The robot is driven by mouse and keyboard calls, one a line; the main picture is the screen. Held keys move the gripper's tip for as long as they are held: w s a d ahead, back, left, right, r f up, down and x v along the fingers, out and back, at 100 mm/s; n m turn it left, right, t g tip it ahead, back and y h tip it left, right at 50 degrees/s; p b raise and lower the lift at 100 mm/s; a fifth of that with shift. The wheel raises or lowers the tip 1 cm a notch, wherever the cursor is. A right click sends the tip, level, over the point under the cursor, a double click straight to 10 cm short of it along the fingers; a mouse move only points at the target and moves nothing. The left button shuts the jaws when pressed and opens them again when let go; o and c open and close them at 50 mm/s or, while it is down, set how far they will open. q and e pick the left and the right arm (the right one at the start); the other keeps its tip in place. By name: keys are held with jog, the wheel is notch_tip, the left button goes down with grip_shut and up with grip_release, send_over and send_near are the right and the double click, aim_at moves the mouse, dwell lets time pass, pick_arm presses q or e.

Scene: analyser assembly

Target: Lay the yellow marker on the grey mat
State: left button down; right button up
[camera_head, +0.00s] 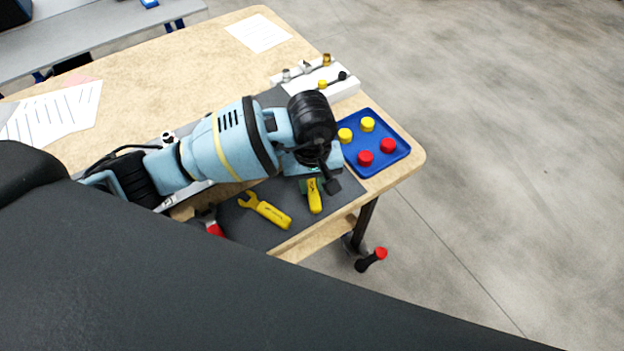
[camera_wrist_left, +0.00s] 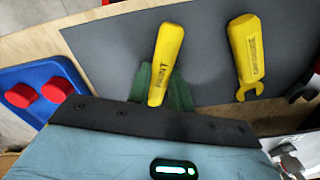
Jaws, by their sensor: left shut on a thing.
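The yellow marker (camera_head: 315,199) is held upper end in my left gripper (camera_head: 311,184), over the grey mat (camera_head: 233,223). In the left wrist view, the marker (camera_wrist_left: 168,58) lies between the green fingertips (camera_wrist_left: 160,88), which are shut on it, with its far end pointing out over the mat (camera_wrist_left: 110,48). I cannot tell whether the marker touches the mat. My arm hides part of the mat in the head view. My right gripper is not in view.
A yellow wrench (camera_head: 265,210) lies on the mat beside the marker. A blue tray (camera_head: 388,163) with two yellow and two red caps stands right of the mat. A white block (camera_head: 340,88) with small parts stands behind. Bare mat shows between wrench and marker.

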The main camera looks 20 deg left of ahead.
pick_arm(q)
jog(key=c, duration=1.2)
grip_release()
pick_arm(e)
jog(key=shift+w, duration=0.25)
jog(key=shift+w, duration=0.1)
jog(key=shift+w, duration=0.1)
pick_arm(q)
notch_tip(320, 180, up, 7)
jog(key=shift+r, duration=0.4)
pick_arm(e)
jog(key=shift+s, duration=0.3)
